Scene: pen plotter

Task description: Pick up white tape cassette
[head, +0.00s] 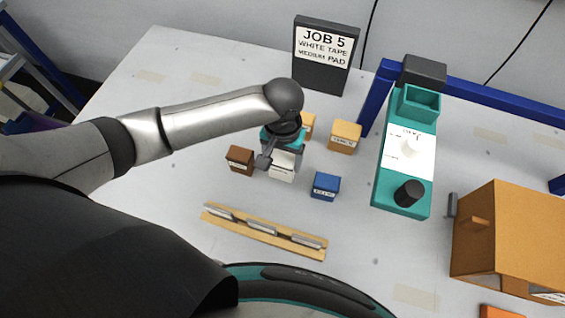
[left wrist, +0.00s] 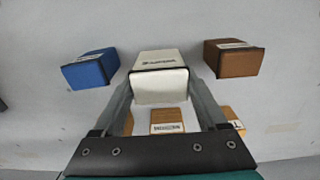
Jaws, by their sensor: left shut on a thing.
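The white tape cassette (left wrist: 160,82) is between the two fingers of my left gripper (left wrist: 162,95) in the left wrist view, with the fingers against its sides. In the head view the white cassette (head: 282,167) shows below my left gripper (head: 276,160), partly covered by it. I cannot tell whether the cassette is touching the table. The job board (head: 321,52) at the back reads "JOB 5, WHITE TAPE, MEDIUM PAD". My right gripper is not in view.
A brown cassette (head: 240,159) and a blue cassette (head: 325,186) stand close on either side. Tan cassettes (head: 344,136) stand behind. A wooden rack (head: 263,231) lies in front. A teal machine (head: 404,160) and an orange box (head: 510,240) stand at right.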

